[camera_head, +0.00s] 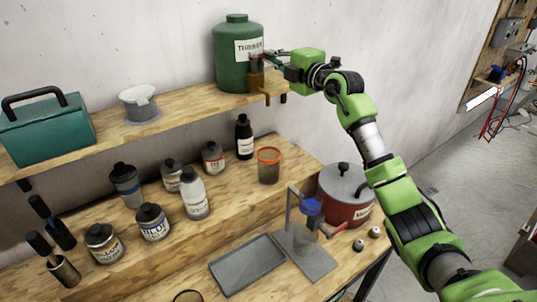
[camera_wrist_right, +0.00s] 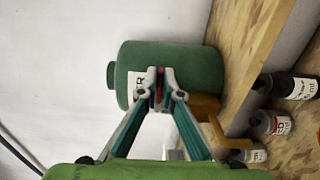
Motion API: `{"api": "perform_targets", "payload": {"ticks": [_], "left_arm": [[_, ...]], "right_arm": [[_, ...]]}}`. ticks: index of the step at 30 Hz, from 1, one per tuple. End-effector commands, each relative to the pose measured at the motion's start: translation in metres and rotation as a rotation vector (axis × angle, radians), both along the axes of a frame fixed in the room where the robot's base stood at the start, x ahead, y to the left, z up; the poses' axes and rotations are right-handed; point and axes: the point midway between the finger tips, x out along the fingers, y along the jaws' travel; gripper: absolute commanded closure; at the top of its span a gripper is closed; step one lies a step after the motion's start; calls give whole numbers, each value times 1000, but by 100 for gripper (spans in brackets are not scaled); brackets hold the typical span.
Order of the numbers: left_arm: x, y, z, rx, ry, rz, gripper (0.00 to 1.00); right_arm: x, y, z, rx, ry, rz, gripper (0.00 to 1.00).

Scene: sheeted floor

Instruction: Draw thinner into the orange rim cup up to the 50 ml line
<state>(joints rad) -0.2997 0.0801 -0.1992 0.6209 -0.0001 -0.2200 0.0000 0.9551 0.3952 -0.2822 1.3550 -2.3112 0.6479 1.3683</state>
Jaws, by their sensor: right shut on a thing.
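The green thinner container (camera_head: 229,70) with a white label stands at the right end of the upper shelf. A brass-coloured tap (camera_head: 257,80) is at its front and reaches over the shelf edge. My right gripper (camera_head: 266,60) is shut at the tap's top; in the right wrist view its fingertips (camera_wrist_right: 160,88) close on a small red tap handle (camera_wrist_right: 160,87). The orange rim cup (camera_head: 268,168) stands upright on the lower wooden level, below the tap in the picture. Its 50 ml line and liquid level cannot be made out. My left gripper is out of view.
A dark bottle (camera_head: 244,137) stands left of the cup, with several more bottles and jars further left. A teal toolbox (camera_head: 45,130) sits on the upper shelf.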

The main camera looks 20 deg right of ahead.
Motion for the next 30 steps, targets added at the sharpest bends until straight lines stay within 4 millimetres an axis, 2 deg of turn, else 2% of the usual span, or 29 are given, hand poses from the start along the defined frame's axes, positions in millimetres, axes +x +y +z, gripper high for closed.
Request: {"api": "perform_targets", "payload": {"ticks": [15, 30], "left_arm": [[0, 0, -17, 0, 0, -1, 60], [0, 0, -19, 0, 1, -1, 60]], "right_arm": [[5, 0, -4, -1, 5, 97, 100], [6, 0, -3, -2, 5, 113, 100]]}}
